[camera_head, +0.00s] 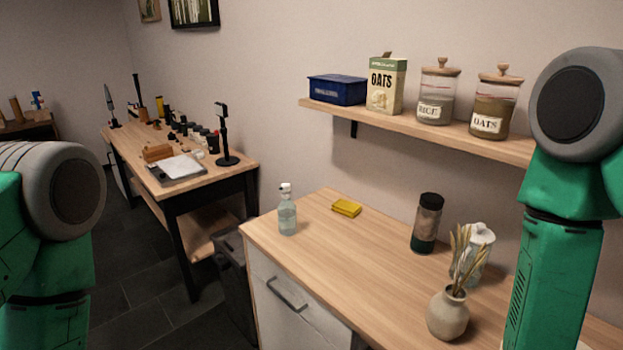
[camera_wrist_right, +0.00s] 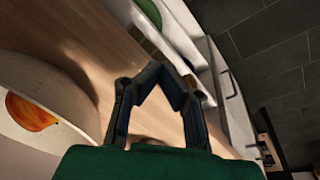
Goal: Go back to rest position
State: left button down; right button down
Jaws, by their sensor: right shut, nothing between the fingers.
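My right gripper (camera_wrist_right: 160,78) shows in the right wrist view with its dark fingers shut and nothing between them. It is over or near the wooden counter. In the head view only green upper links of my two arms show, at the left and right edges. Neither gripper is in the head view, and my left gripper is not seen at all.
The counter (camera_head: 330,265) holds a spray bottle (camera_head: 287,213), yellow sponge (camera_head: 347,208), dark-lidded jar (camera_head: 426,224) and vase (camera_head: 447,315). A shelf (camera_head: 400,124) with jars and boxes is above. A pale round dish (camera_wrist_right: 70,85) with an orange patch lies close to the right gripper.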

jog(key=s+f+n+g+y, duration=0.2)
jog(key=s+f, duration=0.3)
jog(key=s, duration=0.9)
jog(key=w+a+f+n+t+b, duration=0.1)
jog(key=w+a+f+b, duration=0.1)
jog(key=f+b, duration=0.9)
jog(key=shift+w+b, duration=0.3)
jog(key=shift+w, duration=0.2)
